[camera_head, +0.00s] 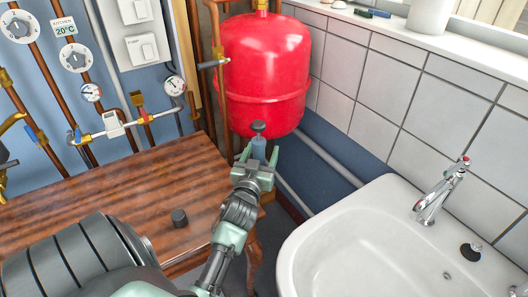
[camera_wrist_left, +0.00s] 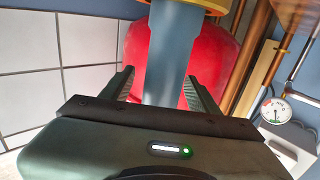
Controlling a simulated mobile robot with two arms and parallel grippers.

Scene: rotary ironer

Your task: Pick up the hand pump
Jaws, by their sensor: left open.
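The hand pump (camera_head: 258,147) has a blue-grey body and a dark round handle on top. It stands upright just in front of the red tank, near the table's right end; its lower part is hidden behind my gripper. My left gripper (camera_head: 256,166) is at the pump. In the left wrist view the pump's blue-grey body (camera_wrist_left: 172,50) lies between the two spread fingers of my left gripper (camera_wrist_left: 159,82). Small gaps seem to show beside the fingers; I cannot tell whether either touches. My right gripper is not in view.
The red tank (camera_head: 263,75) hangs close behind the pump. A white sink (camera_head: 345,250) stands at the right. Copper pipes and gauges (camera_head: 174,85) line the blue wall at the left.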

